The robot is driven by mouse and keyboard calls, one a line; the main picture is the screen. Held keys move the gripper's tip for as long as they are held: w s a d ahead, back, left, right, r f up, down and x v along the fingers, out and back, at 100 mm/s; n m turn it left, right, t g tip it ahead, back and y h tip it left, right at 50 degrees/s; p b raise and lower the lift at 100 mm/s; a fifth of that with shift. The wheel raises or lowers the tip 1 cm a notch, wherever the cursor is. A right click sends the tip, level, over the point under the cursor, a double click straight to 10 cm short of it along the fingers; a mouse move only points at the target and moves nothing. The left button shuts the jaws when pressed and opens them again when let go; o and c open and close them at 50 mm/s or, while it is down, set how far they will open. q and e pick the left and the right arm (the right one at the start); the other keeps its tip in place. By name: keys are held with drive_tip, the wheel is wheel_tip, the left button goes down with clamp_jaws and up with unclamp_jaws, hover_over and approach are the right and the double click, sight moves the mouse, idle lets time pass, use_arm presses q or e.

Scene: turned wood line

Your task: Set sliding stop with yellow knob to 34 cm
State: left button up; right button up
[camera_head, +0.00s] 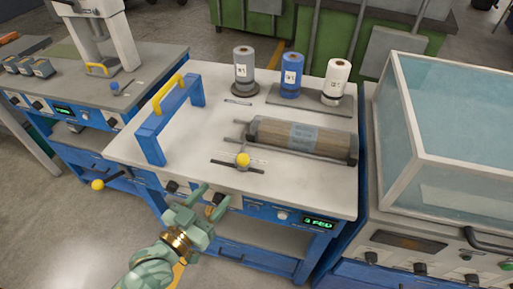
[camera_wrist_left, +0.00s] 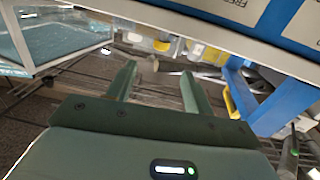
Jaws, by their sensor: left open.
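The sliding stop's yellow knob (camera_head: 243,160) sits on a dark, thin rail (camera_head: 222,164) near the front of the white-topped bench. A small pale scale strip lies beside the rail, too small to read. My left gripper (camera_head: 210,196) is open and empty at the bench's front edge, in front of and left of the knob, apart from it. In the left wrist view its two green fingers (camera_wrist_left: 158,75) are spread with nothing between them. I cannot make out the knob for certain there. My right gripper is not in view.
A wood roller (camera_head: 270,134) lies behind the knob; grey, blue and white spools (camera_head: 291,78) stand further back. A blue frame with a yellow handle (camera_head: 168,93) rises at left. A second yellow ball (camera_head: 97,185) is on a side lever. A glass-topped cabinet (camera_head: 450,120) is right.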

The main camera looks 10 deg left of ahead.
sight(246, 154)
use_arm(q)
drive_tip(key=b+x, duration=0.3)
drive_tip(key=x, duration=1.1)
drive_tip(key=shift+w+r, duration=0.1)
drive_tip(key=shift+w, duration=0.25)
drive_tip(key=shift+w+d+r, duration=0.1)
drive_tip(key=shift+w+d, duration=0.1)
drive_tip(key=shift+w, duration=0.45)
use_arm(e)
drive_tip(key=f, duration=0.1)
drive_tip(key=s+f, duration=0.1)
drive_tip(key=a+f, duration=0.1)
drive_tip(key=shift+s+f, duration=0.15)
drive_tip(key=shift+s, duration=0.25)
